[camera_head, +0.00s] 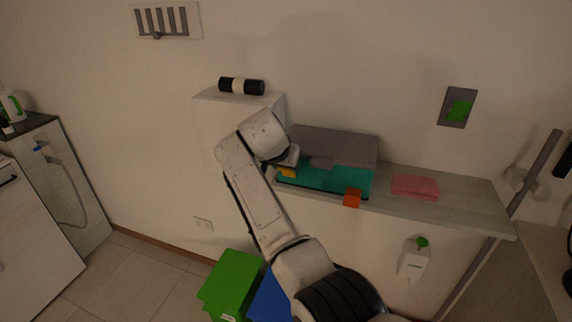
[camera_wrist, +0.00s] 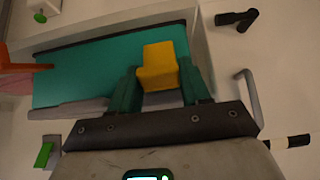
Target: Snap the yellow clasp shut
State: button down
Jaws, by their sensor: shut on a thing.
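The yellow clasp (camera_head: 287,172) sits at the left front of a teal case (camera_head: 325,180) with a grey lid (camera_head: 335,143). In the wrist view the yellow clasp (camera_wrist: 158,62) shows between the two dark green fingers of my gripper (camera_wrist: 161,76). My gripper (camera_head: 287,160) is shut on the clasp, and my arm reaches up to it from below.
The case stands on a grey shelf (camera_head: 468,203) against the wall. A pink block (camera_head: 415,187) lies to its right. A white block (camera_head: 212,105) with a black-and-white roller (camera_head: 242,86) stands to its left. Green (camera_head: 232,282) and blue (camera_head: 268,300) boxes are below.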

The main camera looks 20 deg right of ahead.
dwell(0.4)
jog(key=c, duration=0.6)
grip_release()
jog(key=shift+w, duration=0.1)
jog(key=b+v, duration=0.2)
jog(key=v, duration=0.8)
jog(key=shift+r, duration=0.3)
jog(key=s+d+f+n+g+y, duration=0.15)
jog(key=s+d+f, duration=0.35)
jog(key=s+f, duration=0.65)
jog(key=s+d+f+n+g+y, duration=0.15)
jog(key=s+d+f, duration=0.25)
jog(key=s+f, duration=0.8)
jog(key=s+d+f+n, duration=0.1)
jog(key=s+f, duration=0.2)
jog(key=s, duration=0.5)
jog(key=s+f+n+g+y, duration=0.1)
jog(key=s+f, duration=0.3)
jog(key=s, duration=0.5)
jog(key=s+d+f+n+g, duration=0.1)
jog(key=s+f, duration=0.3)
jog(key=s, duration=0.5)
jog(key=shift+d+n+y, duration=0.3)
jog(key=shift+d, duration=0.1)
